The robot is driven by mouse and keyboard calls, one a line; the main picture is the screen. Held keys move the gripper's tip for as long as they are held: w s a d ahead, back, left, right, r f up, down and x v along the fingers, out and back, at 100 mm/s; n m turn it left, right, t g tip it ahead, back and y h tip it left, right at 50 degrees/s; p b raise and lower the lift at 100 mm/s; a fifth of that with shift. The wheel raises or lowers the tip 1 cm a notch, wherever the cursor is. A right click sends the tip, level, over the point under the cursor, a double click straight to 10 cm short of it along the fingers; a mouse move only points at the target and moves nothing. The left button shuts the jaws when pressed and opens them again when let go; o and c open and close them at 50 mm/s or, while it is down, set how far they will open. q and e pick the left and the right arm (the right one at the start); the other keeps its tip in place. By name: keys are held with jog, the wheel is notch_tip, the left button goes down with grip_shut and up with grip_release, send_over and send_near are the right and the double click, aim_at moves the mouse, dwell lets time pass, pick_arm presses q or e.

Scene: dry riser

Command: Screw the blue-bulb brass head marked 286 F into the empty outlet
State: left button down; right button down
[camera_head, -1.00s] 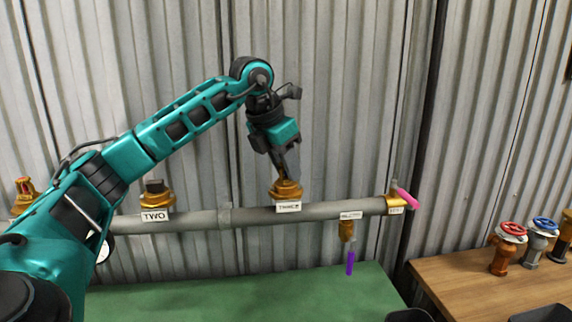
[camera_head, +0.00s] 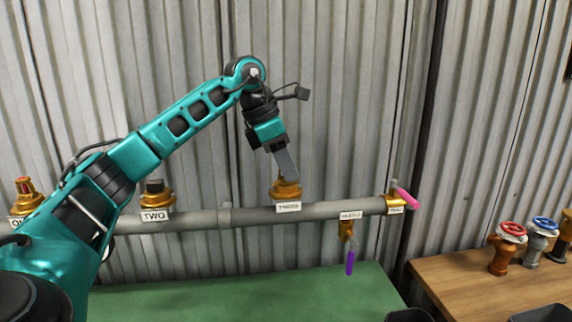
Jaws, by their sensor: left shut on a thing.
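A grey horizontal pipe (camera_head: 330,210) carries brass outlets with white labels. My left gripper (camera_head: 288,175) points down at the outlet labelled like THREE (camera_head: 286,190). It is shut on a small brass head (camera_head: 282,179) at the mouth of that outlet; the fingers hide most of the head, and its bulb colour and marking cannot be read. Outlet TWO (camera_head: 155,194) has a dark plug on top. The outlet at the far left (camera_head: 26,196) holds a brass head with a red bulb (camera_head: 24,185). My right gripper is not in view.
A pink-handled valve (camera_head: 405,198) sits at the pipe's right end, and a purple-handled one (camera_head: 350,260) hangs below. A wooden table (camera_head: 460,280) at right bears a red-wheel valve (camera_head: 507,247) and a blue-wheel valve (camera_head: 540,240). The green surface (camera_head: 240,300) is clear.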

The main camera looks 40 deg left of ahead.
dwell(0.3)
pick_arm(q)
jog(key=m+g, duration=0.1)
jog(key=m, duration=0.2)
jog(key=m+h, duration=0.1)
jog(key=m, duration=0.1)
jog(key=shift+m+g, duration=0.4)
jog(key=m+g, duration=0.1)
jog(key=m, duration=0.2)
jog(key=m+g, duration=0.1)
jog(key=m, duration=0.1)
jog(key=shift+m+h, duration=0.4)
jog(key=c, duration=0.8)
grip_release()
